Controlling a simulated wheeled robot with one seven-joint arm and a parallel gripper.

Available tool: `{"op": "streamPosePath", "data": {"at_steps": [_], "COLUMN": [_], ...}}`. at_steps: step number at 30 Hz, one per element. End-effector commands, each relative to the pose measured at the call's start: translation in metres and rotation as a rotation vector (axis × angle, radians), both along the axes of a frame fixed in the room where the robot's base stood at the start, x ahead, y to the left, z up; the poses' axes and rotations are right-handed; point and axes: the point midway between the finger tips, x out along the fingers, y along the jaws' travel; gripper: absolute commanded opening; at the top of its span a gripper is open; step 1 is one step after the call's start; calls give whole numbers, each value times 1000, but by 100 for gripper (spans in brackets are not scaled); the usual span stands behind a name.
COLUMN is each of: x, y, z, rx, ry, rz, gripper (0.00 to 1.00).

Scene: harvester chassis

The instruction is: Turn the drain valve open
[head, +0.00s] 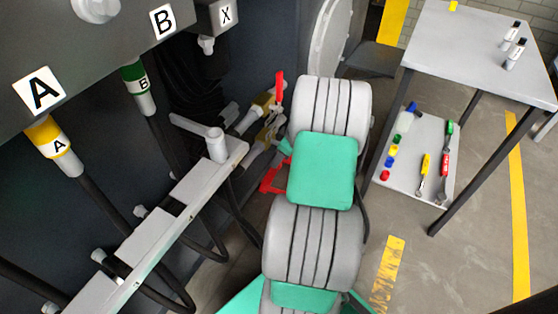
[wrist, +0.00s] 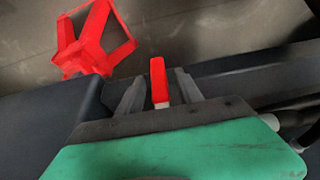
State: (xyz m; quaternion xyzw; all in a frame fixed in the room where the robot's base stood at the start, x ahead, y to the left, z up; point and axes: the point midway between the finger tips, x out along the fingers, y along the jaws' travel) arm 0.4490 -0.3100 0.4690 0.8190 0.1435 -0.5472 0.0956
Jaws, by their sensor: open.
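A red lever (head: 279,90) stands upright beside a yellow valve fitting (head: 262,103) on the dark chassis in the head view. A second yellow fitting (head: 268,131) sits just below it, partly hidden. In the wrist view, a red lever (wrist: 159,82) with a pale lower end lies between the two grey fingers of my gripper (wrist: 158,78). The fingers are open, with a gap on each side of the lever. In the head view my gripper is mostly hidden behind my arm. I cannot tell which valve the lever in the wrist view belongs to.
A red open frame (wrist: 93,42) is at upper left in the wrist view. A pale rail (head: 165,215) and dark hoses (head: 112,220) lie left of my arm. A grey table (head: 470,50) with a lower shelf of tools stands at right. Floor between is clear.

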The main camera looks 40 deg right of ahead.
Motion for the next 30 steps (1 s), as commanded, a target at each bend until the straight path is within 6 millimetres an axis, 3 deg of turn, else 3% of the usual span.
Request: {"op": "streamPosePath", "data": {"at_steps": [2, 9, 24, 30], "x": [3, 3, 3, 3], "y": [1, 0, 0, 0], "z": [-10, -9, -9, -9], "rx": [0, -1, -1, 0], "ry": [1, 1, 1, 0], "rz": [-1, -4, -4, -3], "gripper": [43, 43, 2, 0]}}
